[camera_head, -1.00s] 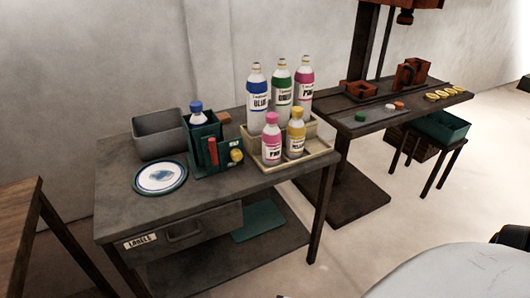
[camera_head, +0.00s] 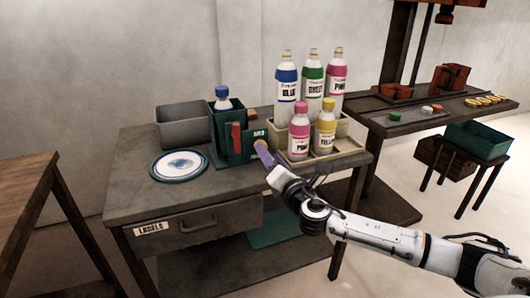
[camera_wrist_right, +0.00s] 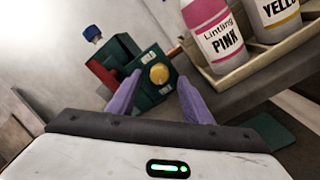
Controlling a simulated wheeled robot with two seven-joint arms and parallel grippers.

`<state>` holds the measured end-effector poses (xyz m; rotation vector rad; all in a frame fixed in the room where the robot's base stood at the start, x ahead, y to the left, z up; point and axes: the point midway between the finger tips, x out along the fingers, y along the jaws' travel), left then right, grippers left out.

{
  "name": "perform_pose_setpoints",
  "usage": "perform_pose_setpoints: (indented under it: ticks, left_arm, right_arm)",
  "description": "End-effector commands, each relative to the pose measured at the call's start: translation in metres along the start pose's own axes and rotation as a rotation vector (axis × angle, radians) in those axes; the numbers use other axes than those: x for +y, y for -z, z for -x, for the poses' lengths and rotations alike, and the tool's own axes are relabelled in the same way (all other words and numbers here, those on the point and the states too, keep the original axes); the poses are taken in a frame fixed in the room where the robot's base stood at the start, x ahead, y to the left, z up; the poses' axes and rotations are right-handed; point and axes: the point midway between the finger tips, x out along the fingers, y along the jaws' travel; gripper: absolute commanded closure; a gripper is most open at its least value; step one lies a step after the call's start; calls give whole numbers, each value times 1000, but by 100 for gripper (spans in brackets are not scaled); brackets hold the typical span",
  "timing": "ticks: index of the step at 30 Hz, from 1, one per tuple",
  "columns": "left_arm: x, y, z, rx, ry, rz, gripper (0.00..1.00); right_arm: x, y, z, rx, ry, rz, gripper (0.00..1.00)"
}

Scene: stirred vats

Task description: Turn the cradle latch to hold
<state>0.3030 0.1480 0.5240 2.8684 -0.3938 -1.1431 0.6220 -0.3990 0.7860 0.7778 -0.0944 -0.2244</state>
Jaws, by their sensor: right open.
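The dark green cradle (camera_head: 221,150) stands on the table and holds a white bottle with a blue cap (camera_head: 222,92). A red bar (camera_head: 237,139) stands on its side. In the right wrist view, the cradle's front panel bears a round yellow knob (camera_wrist_right: 159,74), the likely latch, with a small label reading HOLD above it and another below. My right gripper (camera_head: 263,152) is open and empty; its purple fingers point at the panel. In the wrist view the knob shows between the fingertips, and I cannot tell whether they touch it. My left gripper is not in view.
Right of the cradle, a cream tray (camera_head: 338,154) holds several labelled bottles, close to my right fingers. A grey bin (camera_head: 184,128) and a round plate (camera_head: 179,163) stand to the left. A drawer marked LABELS (camera_head: 192,228) is in the table front.

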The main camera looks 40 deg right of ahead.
Motion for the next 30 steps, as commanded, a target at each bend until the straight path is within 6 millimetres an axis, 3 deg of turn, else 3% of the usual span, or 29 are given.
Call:
perform_pose_setpoints:
  ticks: [7,19,26,30]
  left_arm:
    - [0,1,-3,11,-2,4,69]
    - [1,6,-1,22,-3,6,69]
    - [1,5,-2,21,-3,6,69]
    - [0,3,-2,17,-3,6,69]
  right_arm:
    - [-1,1,-34,0,1,-3,54]
    - [0,1,-41,3,1,-3,54]
    - [0,1,-41,3,1,-3,93]
    - [-1,2,-41,3,1,-6,95]
